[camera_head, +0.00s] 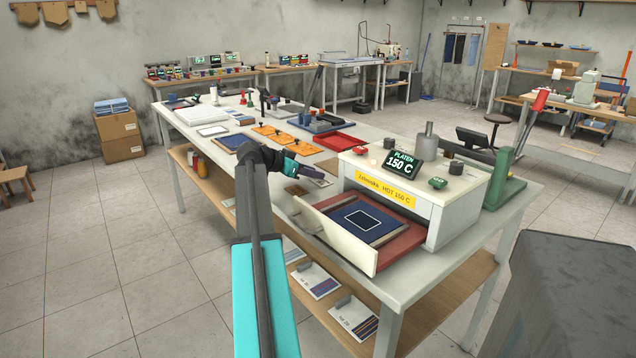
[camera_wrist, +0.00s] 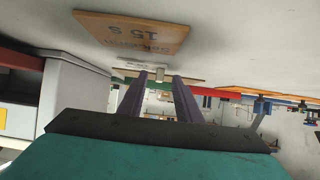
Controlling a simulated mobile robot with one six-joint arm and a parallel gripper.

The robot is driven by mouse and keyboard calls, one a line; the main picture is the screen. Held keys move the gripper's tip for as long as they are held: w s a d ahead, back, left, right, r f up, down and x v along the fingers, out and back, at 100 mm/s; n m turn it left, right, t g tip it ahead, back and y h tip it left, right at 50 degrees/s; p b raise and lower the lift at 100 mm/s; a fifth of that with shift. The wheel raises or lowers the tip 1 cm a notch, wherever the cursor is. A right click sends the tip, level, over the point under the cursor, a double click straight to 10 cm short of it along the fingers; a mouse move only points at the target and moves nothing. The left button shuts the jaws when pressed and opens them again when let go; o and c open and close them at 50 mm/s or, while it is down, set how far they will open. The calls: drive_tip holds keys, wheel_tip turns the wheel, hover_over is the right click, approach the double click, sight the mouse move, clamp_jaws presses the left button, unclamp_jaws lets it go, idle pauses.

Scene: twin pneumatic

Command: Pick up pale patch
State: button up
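I cannot pick out the pale patch for certain. In the head view, a small white-topped rectangle (camera_head: 212,130) lies on the long table, left of a blue panel (camera_head: 232,142). A dark blue cloth (camera_head: 350,212) with a white rectangular outline lies in the pulled-out drawer of the platen machine.
The white platen machine (camera_head: 400,202), labelled 150 C, stands right of my gripper; its open drawer (camera_head: 335,236) juts forward. Orange boards (camera_head: 303,148) and a red tray (camera_head: 340,142) lie behind. A lettered board (camera_wrist: 135,33) shows in the wrist view. A lower shelf (camera_head: 440,305) holds cards.

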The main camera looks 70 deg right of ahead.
sight(312, 179)
idle(0.3)
clamp_jaws()
drive_tip(key=shift+r, duration=0.1)
wheel_tip(312, 179, up, 10)
idle(0.8)
idle(0.4)
